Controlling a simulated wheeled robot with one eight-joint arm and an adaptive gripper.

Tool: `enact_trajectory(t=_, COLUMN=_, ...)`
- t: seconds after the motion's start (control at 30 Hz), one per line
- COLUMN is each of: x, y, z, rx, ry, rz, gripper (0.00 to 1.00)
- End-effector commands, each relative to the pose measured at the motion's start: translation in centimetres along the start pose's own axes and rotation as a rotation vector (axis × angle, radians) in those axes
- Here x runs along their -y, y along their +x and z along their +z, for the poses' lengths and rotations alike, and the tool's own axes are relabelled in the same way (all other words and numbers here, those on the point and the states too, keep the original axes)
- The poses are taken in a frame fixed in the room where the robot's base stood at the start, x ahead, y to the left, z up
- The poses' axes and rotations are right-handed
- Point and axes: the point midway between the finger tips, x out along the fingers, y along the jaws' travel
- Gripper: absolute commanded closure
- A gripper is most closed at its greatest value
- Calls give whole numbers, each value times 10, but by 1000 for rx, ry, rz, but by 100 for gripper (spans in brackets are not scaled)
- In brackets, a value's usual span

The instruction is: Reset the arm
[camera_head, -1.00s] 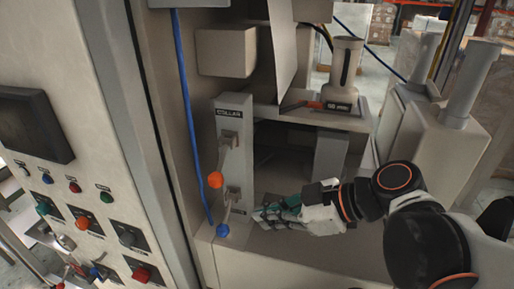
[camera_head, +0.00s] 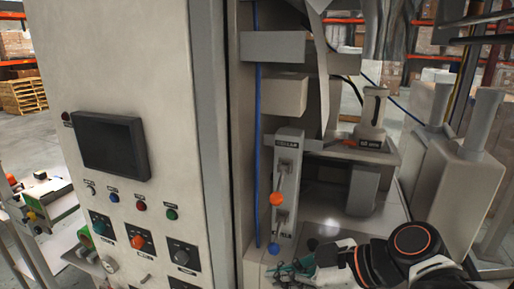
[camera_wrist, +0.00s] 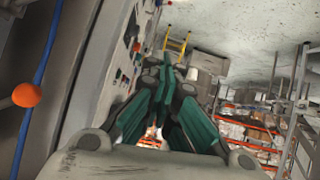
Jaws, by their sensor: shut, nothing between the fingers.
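My gripper (camera_head: 287,270) is low in the head view, in front of the machine's lever panel, with my arm reaching in from the lower right. In the wrist view its green-padded fingers (camera_wrist: 166,88) come together at the tips, with nothing between them. The orange knob (camera_head: 277,199) is above and left of my gripper. The orange knob also shows at the left of the wrist view (camera_wrist: 27,95).
A large control cabinet (camera_head: 130,60) with a dark screen (camera_head: 108,147) and several knobs stands left of my gripper. A blue cable (camera_head: 257,130) runs down beside the lever panel. Grey machine housings (camera_head: 455,170) stand at the right. Warehouse racks are behind.

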Motion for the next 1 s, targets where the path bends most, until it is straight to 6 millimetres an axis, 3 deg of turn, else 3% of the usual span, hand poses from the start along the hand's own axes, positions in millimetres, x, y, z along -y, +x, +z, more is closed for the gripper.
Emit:
enact_trajectory(t=0.27, x=1, y=10, z=38, rx=95, ry=134, rz=49, gripper=100)
enact_trajectory(t=0.47, x=2, y=17, z=79, rx=190, ry=280, rz=126, gripper=100)
enact_trajectory(t=0.57, x=1, y=20, z=106, rx=246, ry=373, rz=189, gripper=100)
enact_trajectory(t=0.8, x=-4, y=19, z=194, rx=366, ry=668, rz=469, gripper=100)
enact_trajectory(t=1.0, x=-12, y=6, z=238, rx=365, ry=838, rz=700, gripper=100)
